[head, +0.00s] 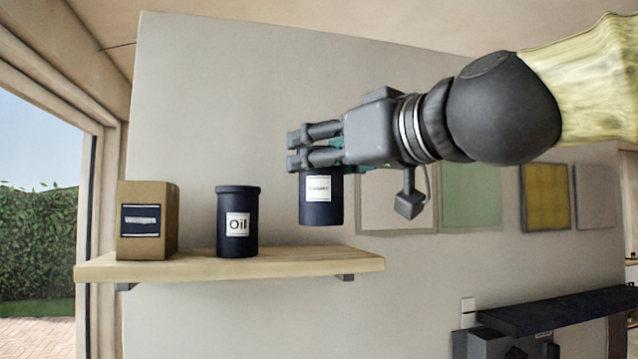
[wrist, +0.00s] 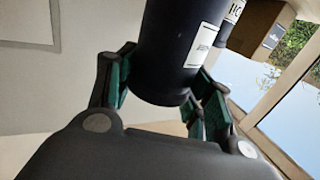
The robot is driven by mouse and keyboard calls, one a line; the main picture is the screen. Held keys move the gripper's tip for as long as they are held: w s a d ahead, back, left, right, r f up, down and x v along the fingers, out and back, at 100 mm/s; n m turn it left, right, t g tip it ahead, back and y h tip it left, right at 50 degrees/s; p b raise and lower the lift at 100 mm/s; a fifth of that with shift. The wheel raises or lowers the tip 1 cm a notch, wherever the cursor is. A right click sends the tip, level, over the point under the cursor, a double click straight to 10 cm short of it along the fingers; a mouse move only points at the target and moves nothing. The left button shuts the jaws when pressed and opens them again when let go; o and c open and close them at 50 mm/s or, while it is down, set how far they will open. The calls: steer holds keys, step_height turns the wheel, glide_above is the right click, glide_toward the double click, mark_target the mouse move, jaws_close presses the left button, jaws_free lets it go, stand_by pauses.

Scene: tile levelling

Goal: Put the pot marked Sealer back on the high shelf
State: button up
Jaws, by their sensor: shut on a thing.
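The dark blue Sealer pot (head: 321,206) hangs upright in my gripper (head: 305,149), its white label facing the head camera with small, blurred print. My gripper is shut on its upper part, which the fingers hide in the head view. In the wrist view the pot (wrist: 174,60) sits between the green-padded fingers (wrist: 160,85). The pot is above the right part of the wooden high shelf (head: 300,258), with a gap between its base and the board.
On the shelf, a dark pot marked Oil (head: 237,232) stands left of the held pot. A cardboard box marked Wedges (head: 147,220) stands at the shelf's left end. The board right of the Oil pot is clear. Coloured panels (head: 470,197) are on the wall behind.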

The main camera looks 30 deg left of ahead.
steer(key=shift+w+a+f+p, duration=0.6)
steer(key=shift+w+a+p, duration=0.2)
steer(key=shift+w, duration=0.15)
steer(key=shift+w+a+f+p, duration=0.65)
steer(key=shift+w+a+p, duration=0.15)
steer(key=shift+w, duration=0.2)
steer(key=shift+w+a+f+p, duration=0.6)
steer(key=shift+w+a+p, duration=0.2)
steer(key=shift+w, duration=0.15)
steer(key=shift+s+f, duration=0.1)
steer(key=shift+f, duration=0.1)
steer(key=shift+f, duration=0.2)
steer(key=o, duration=1.2)
steer(key=shift+c, duration=0.2)
steer(key=shift+r, duration=0.15)
